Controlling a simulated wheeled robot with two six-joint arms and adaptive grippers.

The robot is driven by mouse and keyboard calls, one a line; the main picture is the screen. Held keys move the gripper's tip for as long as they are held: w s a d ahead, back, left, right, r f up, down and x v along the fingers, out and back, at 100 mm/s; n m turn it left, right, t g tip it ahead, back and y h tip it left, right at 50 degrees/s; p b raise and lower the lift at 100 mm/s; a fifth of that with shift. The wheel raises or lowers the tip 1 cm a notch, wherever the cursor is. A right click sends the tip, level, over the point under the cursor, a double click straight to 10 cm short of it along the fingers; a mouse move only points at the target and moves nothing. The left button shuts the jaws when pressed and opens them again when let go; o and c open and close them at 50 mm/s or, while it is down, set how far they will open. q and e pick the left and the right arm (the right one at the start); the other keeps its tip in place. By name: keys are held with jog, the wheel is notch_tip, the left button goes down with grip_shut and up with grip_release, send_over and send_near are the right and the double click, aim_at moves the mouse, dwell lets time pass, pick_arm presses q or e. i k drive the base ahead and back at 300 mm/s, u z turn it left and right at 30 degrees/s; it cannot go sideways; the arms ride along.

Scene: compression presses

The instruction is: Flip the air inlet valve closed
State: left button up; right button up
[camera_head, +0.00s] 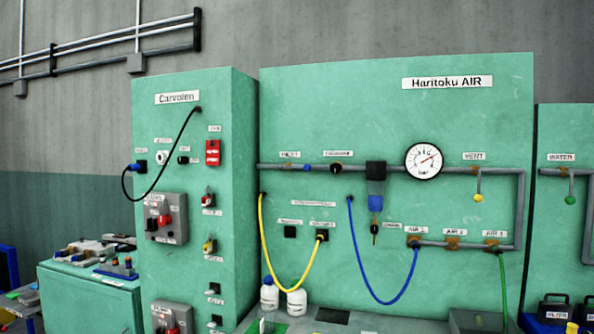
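The green air panel (400,120) labelled "Haritoku AIR" stands in the middle of the head view. At the left end of its upper grey pipe is a small brown valve body (288,167) under a label that looks like "INLET", though the print is blurred. A blue handle knob (307,168) sits just right of it, in line with the pipe, so the handle appears to lie along the pipe. Neither of my grippers is in view, and nothing covers the valve.
A pressure gauge (424,161) and a vent valve with a hanging yellow knob (478,198) are farther right. Yellow (267,250) and blue (362,268) hoses loop below. The "Carvolen" cabinet (181,120) juts forward at left. White bottles (269,295) stand below.

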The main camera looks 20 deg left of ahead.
aim_at(307, 168)
jog(key=u, duration=0.65)
jog(key=i, duration=1.2)
jog(key=z, duration=0.7)
jog(key=i, duration=0.5)
jog(key=z, duration=0.6)
